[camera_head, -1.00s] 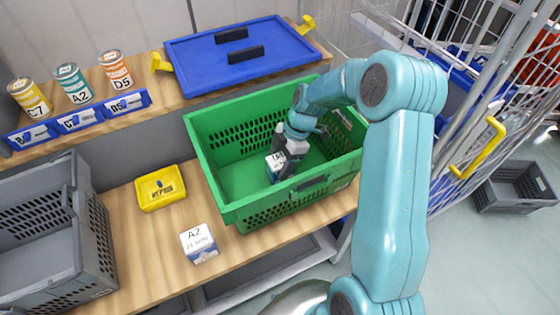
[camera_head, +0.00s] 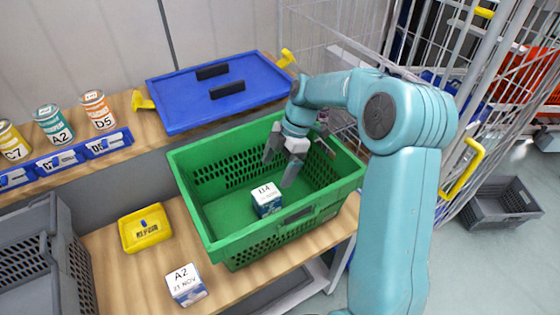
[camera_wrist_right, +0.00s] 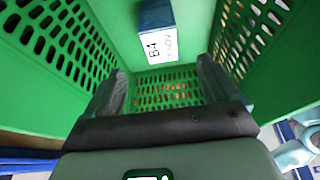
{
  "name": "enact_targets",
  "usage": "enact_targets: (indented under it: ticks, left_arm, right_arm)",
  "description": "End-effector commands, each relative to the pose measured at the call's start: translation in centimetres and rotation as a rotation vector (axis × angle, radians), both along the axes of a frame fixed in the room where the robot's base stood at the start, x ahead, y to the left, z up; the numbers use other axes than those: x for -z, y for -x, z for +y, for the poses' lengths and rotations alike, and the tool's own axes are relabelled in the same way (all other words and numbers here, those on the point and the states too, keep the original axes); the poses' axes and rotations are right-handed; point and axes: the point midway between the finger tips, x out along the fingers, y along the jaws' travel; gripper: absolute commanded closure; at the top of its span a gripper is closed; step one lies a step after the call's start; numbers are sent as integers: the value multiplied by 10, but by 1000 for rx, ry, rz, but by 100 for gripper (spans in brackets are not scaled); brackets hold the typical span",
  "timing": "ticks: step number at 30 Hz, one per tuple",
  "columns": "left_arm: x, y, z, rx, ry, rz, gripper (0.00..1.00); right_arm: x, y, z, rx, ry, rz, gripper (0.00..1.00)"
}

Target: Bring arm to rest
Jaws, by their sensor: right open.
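My right gripper (camera_head: 278,170) is open and empty. It hangs over the green tote (camera_head: 237,262), its fingers above the inside of the tote. A small white and blue box labelled B4 (camera_head: 267,201) sits on the tote floor, apart from the fingers. In the right wrist view the box (camera_wrist_right: 160,32) shows at the top, beyond the spread fingers (camera_wrist_right: 163,85), with the tote walls (camera_wrist_right: 40,65) around. My left gripper is not in view.
A white and blue box labelled A2 (camera_head: 187,286) and a yellow tray (camera_head: 145,230) are on the bench (camera_head: 110,262). A grey crate (camera_head: 78,250) is at left. A wire cage (camera_head: 480,75) is at right.

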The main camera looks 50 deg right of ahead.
Motion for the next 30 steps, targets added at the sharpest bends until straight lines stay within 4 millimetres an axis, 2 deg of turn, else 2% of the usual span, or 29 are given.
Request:
enact_targets:
  ticks: [6,23,30]
  left_arm:
    - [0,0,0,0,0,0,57]
    - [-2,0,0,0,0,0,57]
    - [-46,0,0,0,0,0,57]
  right_arm:
    - [-16,2,-7,0,0,0,12]
    - [-19,2,-7,1,0,0,12]
    - [-63,2,-7,1,0,0,12]
